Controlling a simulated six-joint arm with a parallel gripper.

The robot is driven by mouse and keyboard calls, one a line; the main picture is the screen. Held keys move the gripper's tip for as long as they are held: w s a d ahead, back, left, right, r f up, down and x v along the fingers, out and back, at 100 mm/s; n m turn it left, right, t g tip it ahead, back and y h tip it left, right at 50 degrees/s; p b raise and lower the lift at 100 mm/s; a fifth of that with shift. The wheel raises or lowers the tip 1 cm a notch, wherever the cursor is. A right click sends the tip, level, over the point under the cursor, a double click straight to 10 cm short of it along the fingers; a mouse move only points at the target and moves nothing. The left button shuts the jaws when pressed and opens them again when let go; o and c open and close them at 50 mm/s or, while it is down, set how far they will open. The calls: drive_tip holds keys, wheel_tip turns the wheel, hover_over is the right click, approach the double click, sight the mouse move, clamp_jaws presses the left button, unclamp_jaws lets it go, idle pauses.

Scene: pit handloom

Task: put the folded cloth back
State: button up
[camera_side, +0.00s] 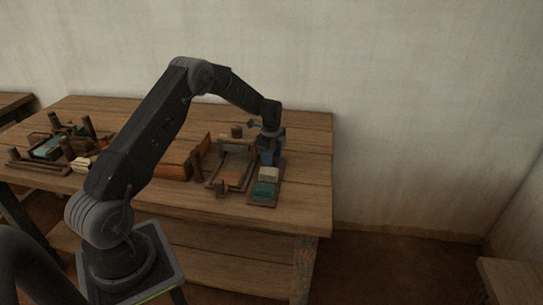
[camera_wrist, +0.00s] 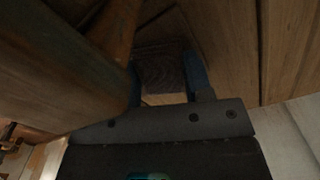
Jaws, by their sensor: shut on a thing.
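My gripper (camera_side: 268,155) points down over the far end of a narrow wooden tray (camera_side: 250,200) near the right end of the table. In the wrist view its two blue fingers (camera_wrist: 166,80) are closed on a dark brown block-like thing, which looks like a folded cloth (camera_wrist: 163,66). Its underside is hidden, so I cannot tell whether it touches the tray. A pale folded cloth (camera_side: 268,174) lies on the tray just in front of the fingers. A teal folded cloth (camera_side: 263,191) lies at the near end.
A small wooden frame (camera_side: 231,170) stands close to the left of the tray. A long reddish-brown wooden piece (camera_side: 180,160) lies farther left. A wooden device with posts (camera_side: 55,148) stands at the table's left. The table (camera_side: 305,190) is bare right of the tray.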

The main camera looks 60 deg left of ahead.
drive_tip(key=o, duration=1)
wheel_tip(320, 180, up, 11)
drive_tip(key=s+d+r+n+t, duration=0.1)
drive_tip(key=s+d+r+n, duration=0.2)
drive_tip(key=s+d+r, duration=0.35)
drive_tip(key=s+d+r+n+t, duration=0.2)
drive_tip(key=s+d+r+n, duration=0.1)
drive_tip(key=d+r, duration=0.55)
drive_tip(key=s+d+n+t, duration=0.1)
drive_tip(key=s+d+n, duration=0.1)
drive_tip(key=s, duration=0.5)
drive_tip(key=s+d+n, duration=0.3)
drive_tip(key=s+d, duration=0.2)
drive_tip(key=s, duration=0.1)
drive_tip(key=s+d+n+t, duration=0.1)
drive_tip(key=s+d+n, duration=0.1)
drive_tip(key=s, duration=0.5)
drive_tip(key=shift+s+d+r+t, duration=0.2)
drive_tip(key=shift+s+d+t, duration=0.15)
drive_tip(key=shift+d, duration=0.4)
